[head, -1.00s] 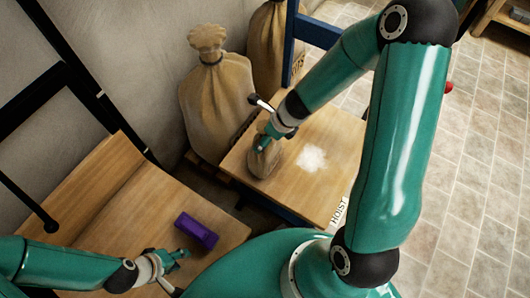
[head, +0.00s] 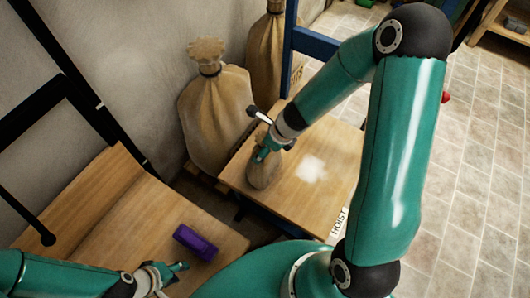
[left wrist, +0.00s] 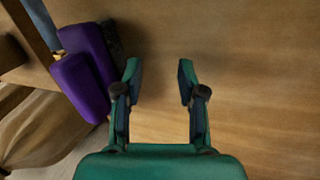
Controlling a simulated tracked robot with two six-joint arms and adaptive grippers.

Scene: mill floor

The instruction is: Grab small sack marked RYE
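A small tan sack (head: 265,174) stands on the wooden platform marked HOIST (head: 325,190). No RYE lettering is readable on it from here. My right gripper (head: 264,152) is at the top of this sack, with its fingers against or around the neck. The fingers partly hide the neck, and whether they are closed on it cannot be told. My left gripper (head: 182,267) is low over the wooden board at the lower left. In the left wrist view its two fingers (left wrist: 160,78) are apart with nothing between them.
A purple object (head: 196,242) lies on the wooden board (head: 120,215) near my left gripper. Large tied sacks (head: 215,115) stand behind the platform by the wall. A white powder patch (head: 312,168) is on the platform. Tiled floor (head: 475,200) is open at right.

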